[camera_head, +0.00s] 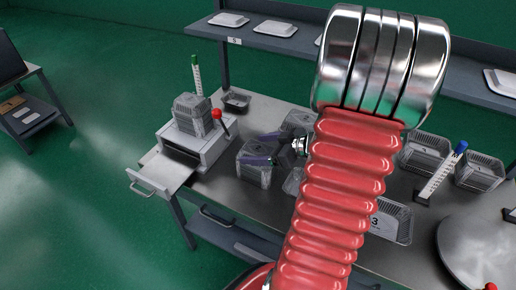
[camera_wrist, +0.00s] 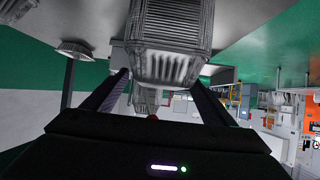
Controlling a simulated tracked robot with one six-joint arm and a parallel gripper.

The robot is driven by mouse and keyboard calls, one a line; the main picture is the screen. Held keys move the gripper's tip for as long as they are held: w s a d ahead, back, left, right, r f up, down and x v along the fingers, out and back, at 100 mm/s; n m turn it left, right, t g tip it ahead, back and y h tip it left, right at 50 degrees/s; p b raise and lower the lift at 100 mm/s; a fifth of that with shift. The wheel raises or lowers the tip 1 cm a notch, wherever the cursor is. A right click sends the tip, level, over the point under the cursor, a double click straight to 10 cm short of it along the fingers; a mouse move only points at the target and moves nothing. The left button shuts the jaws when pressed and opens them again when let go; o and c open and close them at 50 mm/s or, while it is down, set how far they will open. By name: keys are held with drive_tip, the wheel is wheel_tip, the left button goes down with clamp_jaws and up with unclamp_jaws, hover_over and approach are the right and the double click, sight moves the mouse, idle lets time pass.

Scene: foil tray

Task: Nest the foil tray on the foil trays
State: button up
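A ribbed grey stack of foil trays (camera_head: 252,174) stands on the bench just below and beside the fingers. Another stack of foil trays (camera_head: 192,108) sits on top of a grey box-shaped machine. Another tray shape (camera_wrist: 145,103) shows between the fingers. I cannot tell which single tray is the loose one.
The machine (camera_head: 207,150) has a red-knobbed lever and an open drawer (camera_head: 160,172) at left. More foil trays (camera_head: 426,152) stand at right, beside a round metal plate (camera_head: 480,250). A dark small tray (camera_head: 236,101) lies behind. A shelf (camera_head: 290,42) runs along the back.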

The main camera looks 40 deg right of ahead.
drive_tip(key=shift+d+r, duration=0.1)
drive_tip(key=shift+s+d+r, duration=0.15)
drive_tip(key=shift+s+r, duration=0.1)
drive_tip(key=shift+s, duration=0.25)
drive_tip(key=v, duration=1.2)
drive_tip(key=shift+s, duration=0.3)
idle(0.5)
